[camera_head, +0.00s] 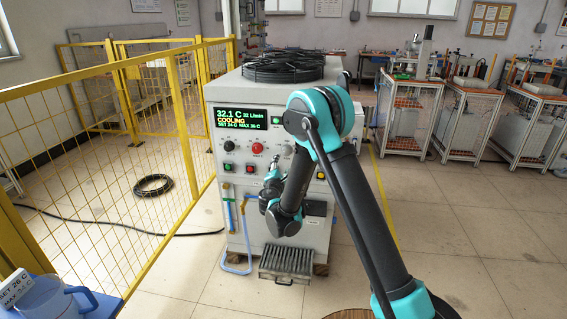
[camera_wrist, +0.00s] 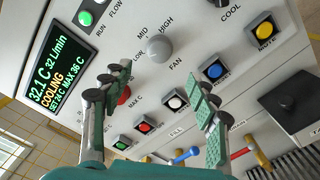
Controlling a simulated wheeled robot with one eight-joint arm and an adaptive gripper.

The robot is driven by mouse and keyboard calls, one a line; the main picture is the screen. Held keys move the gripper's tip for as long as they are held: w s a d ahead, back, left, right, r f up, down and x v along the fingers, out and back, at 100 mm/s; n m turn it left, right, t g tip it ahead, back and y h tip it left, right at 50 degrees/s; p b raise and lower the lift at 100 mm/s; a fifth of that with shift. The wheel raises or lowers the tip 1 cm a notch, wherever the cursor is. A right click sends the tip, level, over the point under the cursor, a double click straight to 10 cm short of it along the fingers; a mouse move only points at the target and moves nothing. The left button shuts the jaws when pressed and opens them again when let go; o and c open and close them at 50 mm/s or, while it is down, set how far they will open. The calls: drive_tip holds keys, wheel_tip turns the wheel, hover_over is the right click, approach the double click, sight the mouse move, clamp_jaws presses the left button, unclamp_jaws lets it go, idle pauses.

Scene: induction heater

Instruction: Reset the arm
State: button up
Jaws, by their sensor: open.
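My arm reaches from the lower right to the front of a white heater cabinet (camera_head: 290,235) in the head view. My gripper (camera_head: 273,168) is close to the control panel. In the wrist view my gripper (camera_wrist: 158,80) has its two green-padded fingers apart, with nothing between them. Panel face and a grey fan knob (camera_wrist: 159,47) show beyond. A red knob (camera_wrist: 124,94) is partly hidden behind the left finger. The display (camera_wrist: 62,70) reads 32.1 C, 32 L/min, COOLING, MAX 36 C. In the head view the display (camera_head: 240,117) shows SET 24 C.
A yellow mesh fence (camera_head: 90,160) stands left of the cabinet. Blue tubing (camera_head: 249,225) hangs in front. A blue jug (camera_head: 50,300) and a card sit at lower left. Floor at right is clear, before several workbenches (camera_head: 465,110).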

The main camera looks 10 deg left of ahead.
drive_tip(key=shift+s, duration=0.2)
drive_tip(key=s+d+r+m+g+h, duration=0.15)
drive_tip(key=d+m, duration=0.25)
drive_tip(key=d, duration=0.4)
drive_tip(key=s+d+r+m+g+h, duration=0.1)
drive_tip(key=d+m+g+h, duration=0.15)
drive_tip(key=d, duration=0.55)
drive_tip(key=s+d+m+g, duration=0.4)
drive_tip(key=s+d+m, duration=0.4)
drive_tip(key=d, duration=0.4)
drive_tip(key=s+d+f+m+g+y, duration=0.1)
drive_tip(key=s+f+m+g, duration=0.1)
drive_tip(key=s, duration=0.7)
drive_tip(key=s+d+f+m+g+y, duration=0.2)
drive_tip(key=s+m, duration=0.2)
drive_tip(key=s, duration=0.6)
drive_tip(key=s+d+f+m+g+y, duration=0.1)
drive_tip(key=s+d+f+m, duration=0.1)
drive_tip(key=s, duration=0.8)
drive_tip(key=shift+s+d+f+m+g+y, duration=0.15)
drive_tip(key=shift+f+m+g+y, duration=0.2)
drive_tip(key=shift+f+m, duration=0.25)
